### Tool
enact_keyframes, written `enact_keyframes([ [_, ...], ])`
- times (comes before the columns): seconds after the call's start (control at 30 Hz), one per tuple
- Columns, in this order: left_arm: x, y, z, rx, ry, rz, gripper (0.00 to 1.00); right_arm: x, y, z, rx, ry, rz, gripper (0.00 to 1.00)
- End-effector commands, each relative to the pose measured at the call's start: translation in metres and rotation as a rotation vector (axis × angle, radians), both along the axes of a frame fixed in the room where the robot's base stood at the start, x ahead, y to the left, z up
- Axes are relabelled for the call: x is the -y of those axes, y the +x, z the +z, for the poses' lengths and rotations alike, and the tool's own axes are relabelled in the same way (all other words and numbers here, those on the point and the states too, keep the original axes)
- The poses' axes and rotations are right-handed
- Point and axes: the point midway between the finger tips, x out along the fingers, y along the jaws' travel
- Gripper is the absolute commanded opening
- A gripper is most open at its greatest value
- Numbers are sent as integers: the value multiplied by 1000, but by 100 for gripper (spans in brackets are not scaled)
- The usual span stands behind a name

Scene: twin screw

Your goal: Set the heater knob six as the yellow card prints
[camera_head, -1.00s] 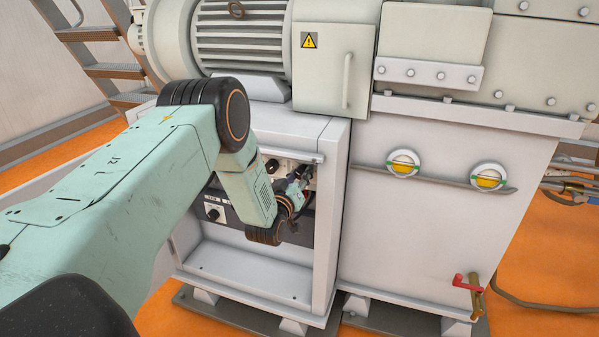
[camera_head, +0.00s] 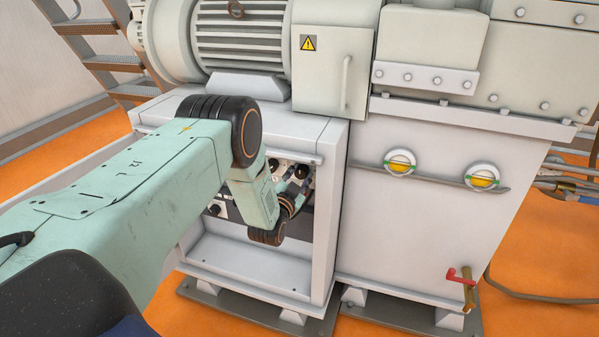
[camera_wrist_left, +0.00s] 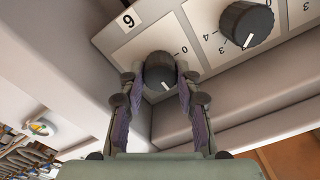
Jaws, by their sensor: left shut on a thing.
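The pointer line lies toward the bottom of the picture; a "0" is printed close to the knob. In the head view my left gripper (camera_head: 300,182) is at the knob panel in the cabinet, partly hidden by my wrist. The yellow card does not show. My right gripper is not in view.
A neighbouring black knob (camera_wrist_left: 246,24) stands right of knob six in the wrist view. The open-fronted cabinet (camera_head: 330,200) surrounds the panel, with a lower shelf (camera_head: 250,272) under my wrist. Two round gauges (camera_head: 400,162) and a red-handled valve (camera_head: 460,277) are to the right.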

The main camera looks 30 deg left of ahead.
Motion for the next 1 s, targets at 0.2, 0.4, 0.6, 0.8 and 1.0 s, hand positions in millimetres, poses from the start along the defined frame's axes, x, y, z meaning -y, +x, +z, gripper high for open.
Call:
enact_keyframes([
  [0.2, 1, 0, 1, -50, 201, -1, 2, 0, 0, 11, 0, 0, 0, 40],
  [0.4, 0, 0, 1, -93, 386, -1, 2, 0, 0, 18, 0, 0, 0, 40],
  [0.6, 0, 0, 0, -138, 571, 1, 2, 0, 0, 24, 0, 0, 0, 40],
  [0.8, 1, 0, -1, -183, 754, 0, 2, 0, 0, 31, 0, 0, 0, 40],
  [1.0, 1, 0, -1, -226, 939, 0, 2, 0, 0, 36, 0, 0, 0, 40],
])
